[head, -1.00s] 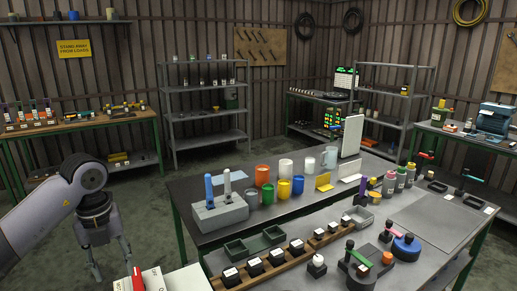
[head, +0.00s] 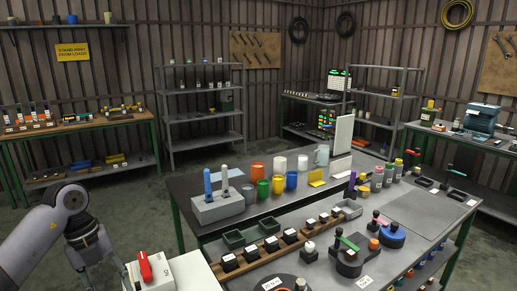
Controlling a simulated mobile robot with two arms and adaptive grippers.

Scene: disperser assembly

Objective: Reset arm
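My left arm comes in from the left edge of the head view. Its gripper (head: 103,268) hangs low at the bottom left, beside a white box (head: 158,277) with a red lever (head: 145,267). The fingers look apart, with nothing seen between them. Their tips are near the bottom edge and partly hard to make out. I cannot tell whether the gripper touches the box. My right arm and gripper are not in view.
A dark bench (head: 418,212) fills the middle and right. It carries a grey block with blue and white sticks (head: 217,207), coloured cups (head: 277,184), green trays (head: 233,239), bottles (head: 377,178) and a round-based device (head: 349,262). The floor (head: 110,215) left of it is clear.

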